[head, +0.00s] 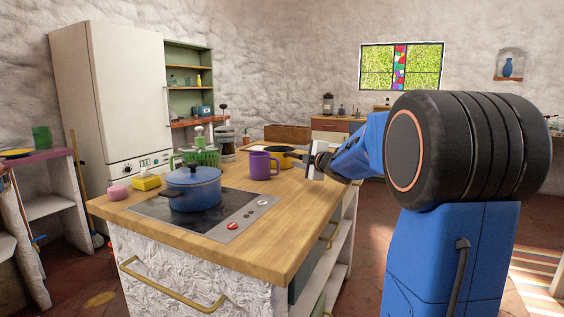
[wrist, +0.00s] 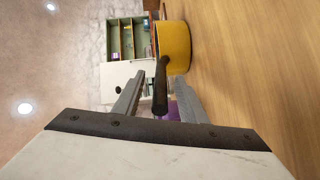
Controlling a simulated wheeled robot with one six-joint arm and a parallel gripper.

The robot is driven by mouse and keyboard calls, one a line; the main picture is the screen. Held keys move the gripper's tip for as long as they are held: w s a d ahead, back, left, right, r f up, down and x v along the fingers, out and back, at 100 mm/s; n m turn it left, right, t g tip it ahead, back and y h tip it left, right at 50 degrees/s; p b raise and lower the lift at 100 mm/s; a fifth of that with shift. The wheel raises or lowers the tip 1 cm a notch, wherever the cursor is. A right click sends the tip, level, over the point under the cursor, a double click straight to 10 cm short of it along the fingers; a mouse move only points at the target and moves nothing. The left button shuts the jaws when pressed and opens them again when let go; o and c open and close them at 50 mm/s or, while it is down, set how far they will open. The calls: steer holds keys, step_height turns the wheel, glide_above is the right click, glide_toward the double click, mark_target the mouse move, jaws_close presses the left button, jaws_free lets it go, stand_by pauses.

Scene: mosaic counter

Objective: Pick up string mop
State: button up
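A thin wooden handle (head: 79,180) stands upright between the left shelf unit and the fridge in the head view. Its lower end is near the floor, and I cannot tell whether it is a string mop or a broom. No mop strings can be made out. My gripper (head: 318,160) is over the counter's far right end, far from that handle. In the wrist view my gripper (wrist: 156,82) has its fingers apart. The black handle of a yellow pan (wrist: 174,45) shows between them; I cannot tell whether they touch it. The pan (head: 281,157) sits on the counter.
The wooden counter (head: 265,222) holds a blue pot (head: 193,190) on a cooktop, a purple mug (head: 262,166), a green rack and small items. A fridge (head: 115,95) stands behind it. The left shelf unit (head: 50,205) is near the handle. Floor shows between them.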

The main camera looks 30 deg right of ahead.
steer(key=w, duration=0.2)
steer(key=w+f, duration=0.1)
steer(key=w, duration=0.1)
steer(key=shift+w+d, duration=0.15)
steer(key=shift+w, duration=0.05)
steer(key=shift+r, duration=0.1)
steer(key=shift+c, duration=0.3)
jaws_close()
stand_by(0.9)
